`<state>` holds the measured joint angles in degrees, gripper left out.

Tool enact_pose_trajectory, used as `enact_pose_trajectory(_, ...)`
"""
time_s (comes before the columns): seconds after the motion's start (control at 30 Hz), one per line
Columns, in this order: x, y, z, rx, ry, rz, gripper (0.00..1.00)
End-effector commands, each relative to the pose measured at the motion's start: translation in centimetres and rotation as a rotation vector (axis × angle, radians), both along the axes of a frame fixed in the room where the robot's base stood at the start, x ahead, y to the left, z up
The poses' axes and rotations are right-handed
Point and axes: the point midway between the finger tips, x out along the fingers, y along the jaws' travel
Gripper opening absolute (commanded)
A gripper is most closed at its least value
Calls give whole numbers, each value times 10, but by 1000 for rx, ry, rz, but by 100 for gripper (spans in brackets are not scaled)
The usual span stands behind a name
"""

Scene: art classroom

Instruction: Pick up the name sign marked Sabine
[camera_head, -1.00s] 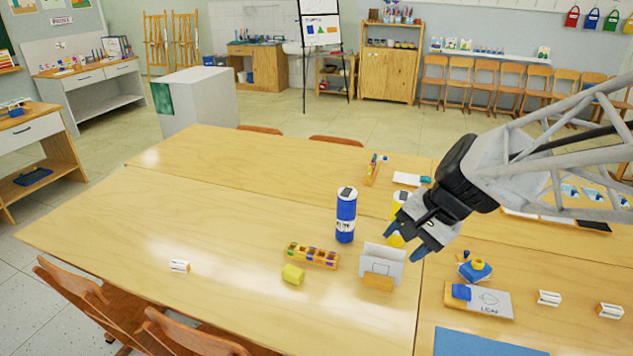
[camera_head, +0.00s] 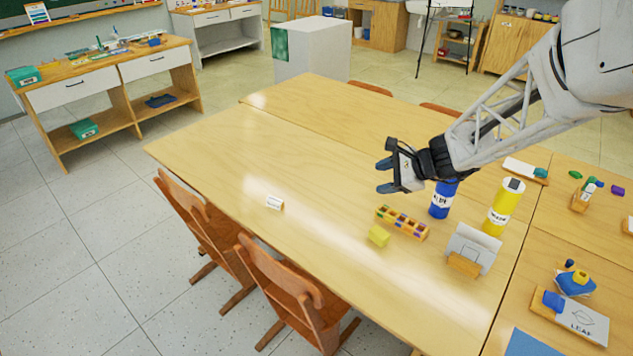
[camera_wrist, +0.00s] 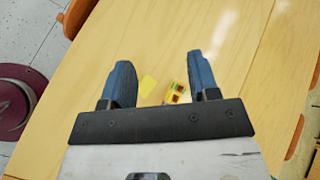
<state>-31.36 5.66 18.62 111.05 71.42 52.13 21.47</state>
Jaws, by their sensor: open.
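My gripper (camera_head: 386,176) is open and empty, above the table to the right of the sign and near the blue bottle. In the wrist view my gripper's (camera_wrist: 158,72) two blue fingers are spread apart. The sign does not show in the wrist view.
Chairs (camera_head: 296,285) line the near edge. The table around the sign is clear.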

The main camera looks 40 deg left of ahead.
Motion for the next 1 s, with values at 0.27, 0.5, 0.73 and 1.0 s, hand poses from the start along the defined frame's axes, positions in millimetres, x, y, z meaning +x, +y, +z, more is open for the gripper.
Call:
enact_pose_trajectory(0.27,5,87,-51,57,158,-82,55)
enact_pose_trajectory(0.5,1,159,-100,95,295,-160,55)
enact_pose_trajectory(0.73,-11,224,-154,120,426,-239,55)
enact_pose_trajectory(1.0,-28,282,-208,137,547,-320,55)
